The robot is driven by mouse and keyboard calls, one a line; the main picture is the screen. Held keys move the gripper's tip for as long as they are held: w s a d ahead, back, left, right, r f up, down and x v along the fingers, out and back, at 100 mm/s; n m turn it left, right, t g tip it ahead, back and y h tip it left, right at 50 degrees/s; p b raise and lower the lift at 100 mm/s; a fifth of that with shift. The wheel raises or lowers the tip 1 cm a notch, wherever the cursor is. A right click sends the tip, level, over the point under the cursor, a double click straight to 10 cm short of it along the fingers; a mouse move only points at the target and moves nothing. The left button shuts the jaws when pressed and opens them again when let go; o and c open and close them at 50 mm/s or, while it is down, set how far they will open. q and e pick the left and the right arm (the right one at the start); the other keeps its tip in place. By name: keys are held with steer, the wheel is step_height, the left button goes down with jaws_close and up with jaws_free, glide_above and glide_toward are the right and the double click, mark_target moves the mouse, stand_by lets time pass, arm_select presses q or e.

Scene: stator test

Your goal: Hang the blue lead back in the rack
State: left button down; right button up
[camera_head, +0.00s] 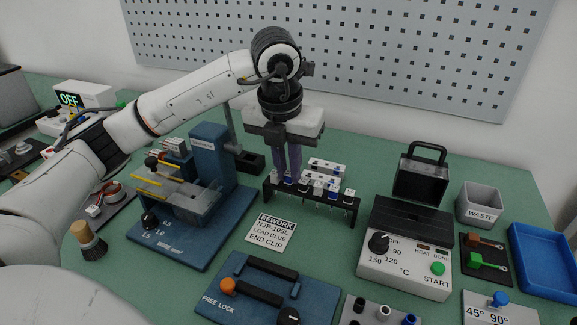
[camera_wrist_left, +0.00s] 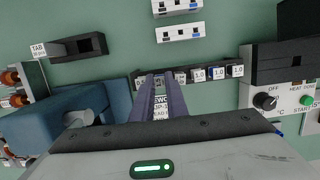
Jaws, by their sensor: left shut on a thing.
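The black rack (camera_head: 356,208) stands on the green bench, with several small lead ends with white and blue parts along its top and thin leads hanging below. It also shows in the left wrist view (camera_wrist_left: 216,75) with labels reading 1.0. My left gripper (camera_head: 288,176) points straight down at the left part of the rack. Its purple fingers are shut on a lead end at the rack's top bar. That lead is mostly hidden between the fingers, and its colour is hard to tell. I cannot tell whether it sits in a slot. My right gripper is not in view.
A blue fixture (camera_head: 209,160) stands left of the rack. A REWORK card (camera_head: 271,234) reading "LEAD BLUE END CLIP" lies in front. White switch blocks (camera_head: 326,168) stand close behind the rack. A heater box (camera_head: 405,255) stands at right, and a blue lock plate (camera_head: 322,294) lies at front.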

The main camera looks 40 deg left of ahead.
arm_select(q)
steer(key=shift+f, duration=0.35)
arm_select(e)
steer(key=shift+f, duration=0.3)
arm_select(q)
steer(key=c, duration=1.7)
jaws_free()
steer(key=shift+o, duration=0.2)
steer(key=shift+s, duration=0.1)
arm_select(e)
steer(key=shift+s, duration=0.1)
arm_select(q)
steer(key=shift+f, duration=0.1)
step_height(320, 180, up, 11)
steer(key=s+p, duration=0.1)
steer(key=s, duration=0.1)
steer(key=shift+d+f, duration=0.15)
steer(key=shift+d, duration=0.1)
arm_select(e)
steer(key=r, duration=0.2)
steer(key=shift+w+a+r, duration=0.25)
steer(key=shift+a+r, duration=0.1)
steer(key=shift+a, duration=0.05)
arm_select(q)
steer(key=shift+f, duration=0.1)
